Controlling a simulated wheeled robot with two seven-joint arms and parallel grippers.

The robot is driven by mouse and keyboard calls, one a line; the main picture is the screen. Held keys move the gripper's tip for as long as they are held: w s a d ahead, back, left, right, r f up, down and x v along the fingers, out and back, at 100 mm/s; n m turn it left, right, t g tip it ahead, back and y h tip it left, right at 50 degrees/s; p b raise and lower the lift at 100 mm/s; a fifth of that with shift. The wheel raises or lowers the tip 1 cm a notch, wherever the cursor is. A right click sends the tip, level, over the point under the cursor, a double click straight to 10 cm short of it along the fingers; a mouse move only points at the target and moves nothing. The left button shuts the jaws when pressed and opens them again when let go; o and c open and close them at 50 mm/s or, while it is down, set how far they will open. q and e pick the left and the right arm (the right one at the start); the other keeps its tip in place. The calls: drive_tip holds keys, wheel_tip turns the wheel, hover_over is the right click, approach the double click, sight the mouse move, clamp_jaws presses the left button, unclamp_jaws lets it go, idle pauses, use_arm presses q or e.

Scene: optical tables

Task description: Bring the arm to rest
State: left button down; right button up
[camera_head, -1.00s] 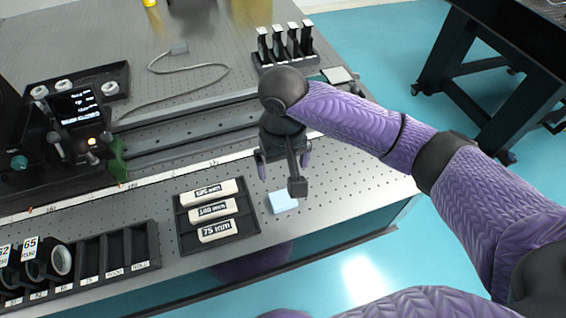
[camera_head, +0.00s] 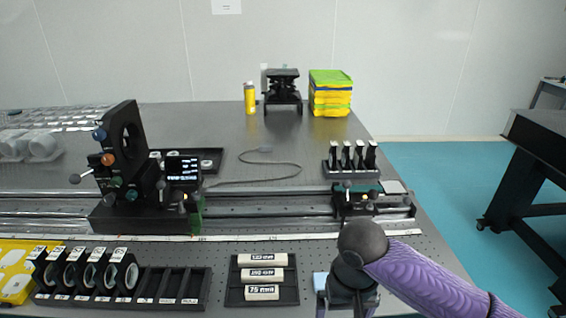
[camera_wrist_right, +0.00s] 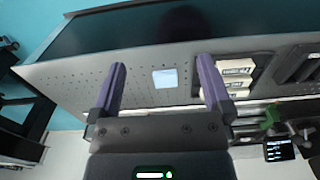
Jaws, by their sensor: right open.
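My right arm comes in from the lower right of the head view. Its gripper (camera_head: 347,300) is at the bottom edge, over the front right of the optical table, with its fingertips mostly hidden. In the right wrist view my right gripper (camera_wrist_right: 161,66) is open, with its two purple fingers wide apart and nothing held between them. A small light blue block (camera_wrist_right: 165,78) shows on the tabletop beyond the gap between the fingers. It also shows in the head view (camera_head: 320,281), just left of the gripper and partly covered. My left gripper is not in view.
A black tray of labelled white blocks (camera_head: 289,274) lies left of the gripper. A slotted rack (camera_head: 160,288) with ring mounts is further left. A rail with a carriage (camera_head: 355,203) runs behind. Open floor (camera_head: 440,190) lies right of the optical table (camera_head: 300,145).

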wheel_tip(320, 180, down, 13)
drive_tip(key=w+m+t+y, duration=0.1)
drive_tip(key=w+t+y, duration=0.1)
drive_tip(key=s+d+f, duration=0.4)
drive_tip(key=s+f, duration=0.3)
drive_tip(key=f, duration=0.4)
drive_tip(key=s+d+f+n, duration=0.1)
drive_tip(key=s+f, duration=0.2)
drive_tip(key=s, duration=0.6)
drive_tip(key=s+d+f+n+g+h, duration=0.1)
drive_tip(key=s+f, duration=0.3)
drive_tip(key=s, duration=0.5)
drive_tip(key=s+d+f+n+h, duration=0.1)
drive_tip(key=s+f, duration=0.3)
drive_tip(key=s, duration=0.5)
drive_tip(key=shift+s+d+f, duration=0.2)
drive_tip(key=shift+s+d, duration=0.2)
drive_tip(key=shift+d, duration=0.1)
